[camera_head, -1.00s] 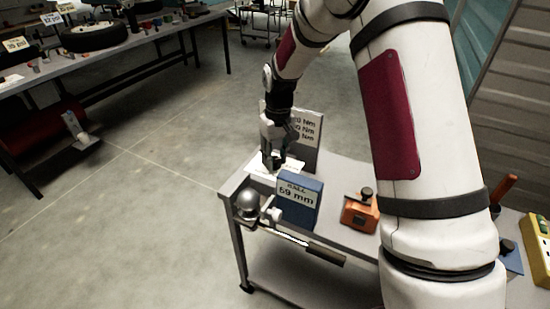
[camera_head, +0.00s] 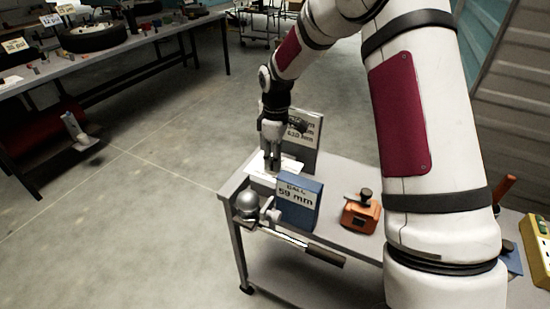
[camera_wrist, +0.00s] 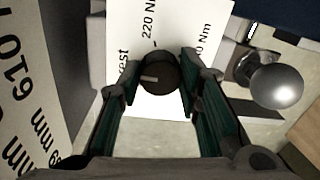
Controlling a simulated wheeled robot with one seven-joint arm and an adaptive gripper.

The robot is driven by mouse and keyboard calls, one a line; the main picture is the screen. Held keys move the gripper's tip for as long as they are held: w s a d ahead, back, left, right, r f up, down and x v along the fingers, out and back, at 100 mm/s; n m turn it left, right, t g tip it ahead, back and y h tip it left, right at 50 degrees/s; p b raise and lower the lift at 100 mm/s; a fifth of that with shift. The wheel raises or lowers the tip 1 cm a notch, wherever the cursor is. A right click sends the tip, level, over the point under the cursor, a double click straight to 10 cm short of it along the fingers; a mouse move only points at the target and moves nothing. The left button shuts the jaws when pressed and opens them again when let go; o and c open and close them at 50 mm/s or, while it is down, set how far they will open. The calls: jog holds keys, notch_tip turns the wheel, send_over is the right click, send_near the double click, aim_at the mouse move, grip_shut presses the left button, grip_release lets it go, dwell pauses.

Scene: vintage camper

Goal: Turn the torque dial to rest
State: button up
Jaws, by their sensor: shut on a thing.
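The torque dial (camera_wrist: 155,76) is a dark round knob with a pale pointer mark on its face, in the upper middle of the wrist view. Its white scale plate (camera_wrist: 185,22) reads "rest", "220 Nm" and another partly hidden Nm value. The pointer mark lies toward the left, on the side of the "rest" lettering. My gripper (camera_wrist: 153,86) has its fingers on both sides of the dial, shut on it. In the head view my gripper (camera_head: 270,166) points down at the white plate (camera_head: 290,166) on the cart; the dial is hidden there.
A blue block labelled "BALL 59 mm" (camera_head: 299,203) stands close in front of my gripper. A tow ball (camera_head: 247,203) sits at the cart's left edge. A grey sign board (camera_head: 305,140) stands behind. An orange device (camera_head: 361,213) is to the right.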

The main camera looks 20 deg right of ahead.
dwell(0.4)
jog(key=o, duration=1.1)
jog(key=shift+o, duration=0.2)
notch_tip(320, 180, up, 12)
jog(key=shift+w+d, duration=0.15)
jog(key=shift+w, duration=0.15)
